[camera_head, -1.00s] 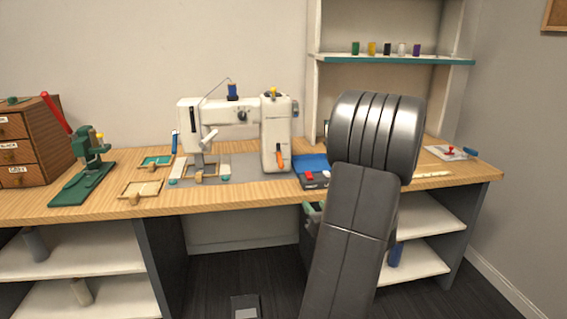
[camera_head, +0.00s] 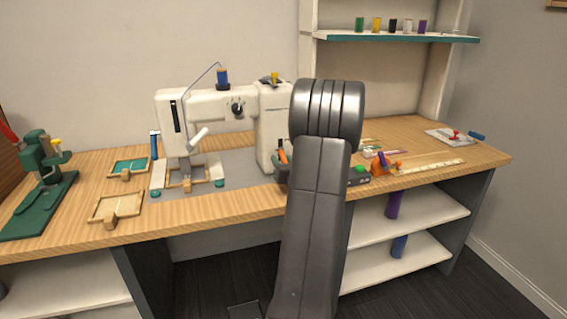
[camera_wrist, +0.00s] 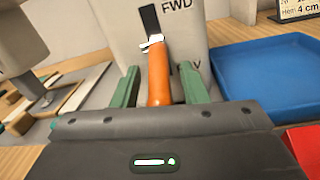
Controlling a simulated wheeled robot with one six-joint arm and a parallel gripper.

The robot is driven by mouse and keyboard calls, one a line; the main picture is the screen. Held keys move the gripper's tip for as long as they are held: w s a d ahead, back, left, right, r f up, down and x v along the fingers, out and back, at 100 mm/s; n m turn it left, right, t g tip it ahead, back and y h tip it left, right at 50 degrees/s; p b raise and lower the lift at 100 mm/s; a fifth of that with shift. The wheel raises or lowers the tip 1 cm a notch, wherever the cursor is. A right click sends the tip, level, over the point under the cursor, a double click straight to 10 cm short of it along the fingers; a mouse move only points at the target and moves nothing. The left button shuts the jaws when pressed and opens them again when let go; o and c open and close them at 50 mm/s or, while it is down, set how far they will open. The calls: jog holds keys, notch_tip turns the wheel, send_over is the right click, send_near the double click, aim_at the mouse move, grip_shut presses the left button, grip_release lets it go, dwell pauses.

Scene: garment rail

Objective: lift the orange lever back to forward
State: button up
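The white sewing machine (camera_head: 270,125) stands on the wooden table. A second letter marking farther down is mostly hidden behind a finger. My gripper (camera_wrist: 158,88) is open, its two green fingers on either side of the lever, with gaps showing. In the head view, the lever (camera_head: 282,156) shows just left of my arm, which hides most of the gripper.
A blue tray (camera_wrist: 265,70) lies right of the gripper in the wrist view, with a red block (camera_wrist: 305,145) nearer. Wooden frames (camera_head: 117,206) lie left on the table (camera_head: 70,240). An orange tool (camera_head: 381,165) and a ruler (camera_head: 430,167) lie right of my arm.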

grip_shut()
